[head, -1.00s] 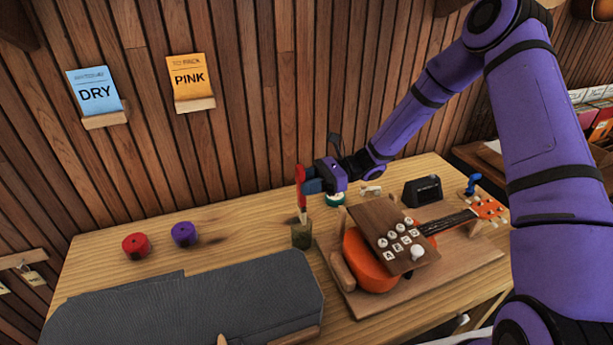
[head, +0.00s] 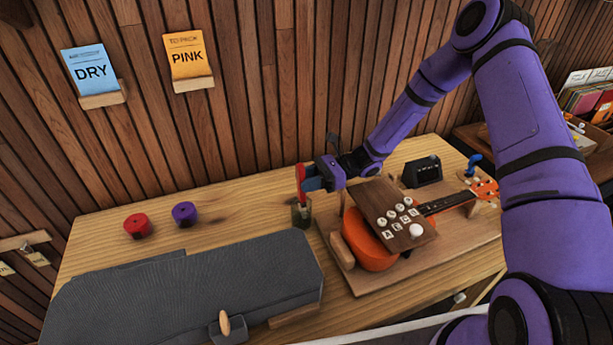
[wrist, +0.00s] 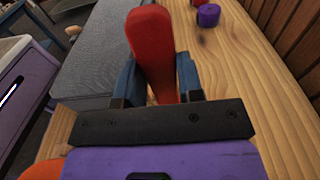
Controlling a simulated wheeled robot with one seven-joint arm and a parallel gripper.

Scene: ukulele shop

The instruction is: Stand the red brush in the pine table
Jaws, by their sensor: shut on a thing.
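The red brush (head: 300,178) stands nearly upright in my gripper (head: 306,184), which is shut on its red handle. Its pale lower part reaches into the mouth of a small dark, see-through pot (head: 302,217) on the pine table (head: 232,212). I cannot tell whether the brush's tip touches the pot's bottom. In the wrist view the red handle (wrist: 152,45) is between the blue fingers of my gripper (wrist: 158,80), and its lower end and the pot are hidden.
A black device (head: 422,172) stands behind.

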